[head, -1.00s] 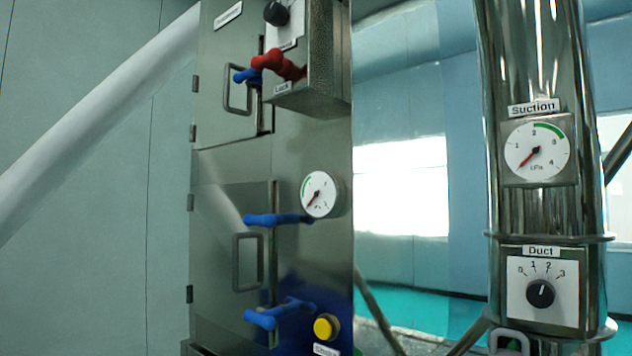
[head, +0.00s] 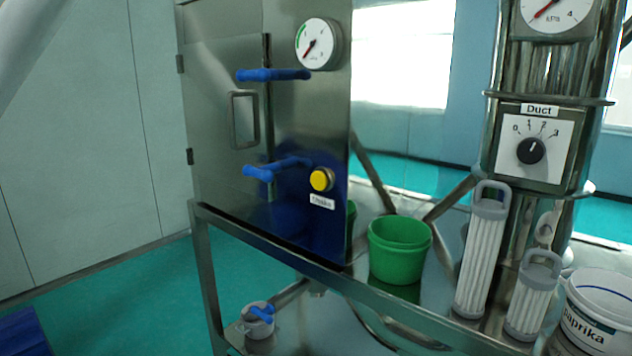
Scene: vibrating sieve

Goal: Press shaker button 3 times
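The shaker button is a round yellow push button (head: 320,180) on the lower right of the steel cabinet front (head: 300,130) in the head view. A small white label (head: 322,202) sits just below it; its text is hard to read. Nothing touches or covers the button. Neither of my grippers shows in the head view.
Blue handles (head: 272,75) and (head: 275,168) stick out left of the button, beside a door handle (head: 245,119). A gauge (head: 317,44) is above. A green bucket (head: 399,249), white filter cartridges (head: 482,252) and a paprika tub (head: 596,312) stand to the right.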

